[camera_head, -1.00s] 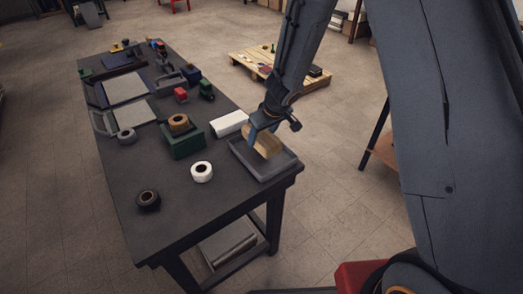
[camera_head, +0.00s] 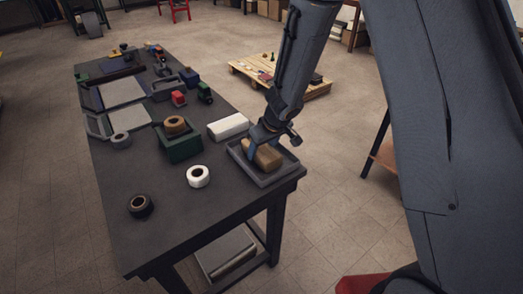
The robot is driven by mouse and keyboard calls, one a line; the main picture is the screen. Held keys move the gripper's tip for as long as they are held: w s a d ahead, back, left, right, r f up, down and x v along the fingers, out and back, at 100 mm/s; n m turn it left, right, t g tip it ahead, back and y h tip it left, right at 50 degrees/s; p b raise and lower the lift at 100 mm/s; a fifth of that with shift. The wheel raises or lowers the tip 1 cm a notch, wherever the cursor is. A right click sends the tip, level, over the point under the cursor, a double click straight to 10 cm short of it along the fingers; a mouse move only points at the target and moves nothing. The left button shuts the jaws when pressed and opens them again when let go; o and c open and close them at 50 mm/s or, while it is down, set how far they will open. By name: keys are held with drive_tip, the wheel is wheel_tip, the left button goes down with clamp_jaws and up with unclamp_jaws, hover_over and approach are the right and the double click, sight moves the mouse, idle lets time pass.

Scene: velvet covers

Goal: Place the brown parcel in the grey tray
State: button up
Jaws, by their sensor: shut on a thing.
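The brown parcel (camera_head: 267,156) is a small tan box inside the grey tray (camera_head: 269,182) at the near right corner of the dark table. My gripper (camera_head: 262,150) reaches down from above and is shut on the parcel. The parcel sits low, within the tray's walls and slightly tilted in the picture. I cannot tell whether it touches the tray floor. The far part of the parcel is partly hidden by my gripper.
A white box (camera_head: 228,126) lies just behind the tray. A white tape roll (camera_head: 198,176), a dark roll (camera_head: 140,205) and a green box (camera_head: 180,146) with a brown roll (camera_head: 175,125) stand to the left.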

drive_tip(key=shift+f, duration=0.1)
drive_tip(key=o, duration=1.3)
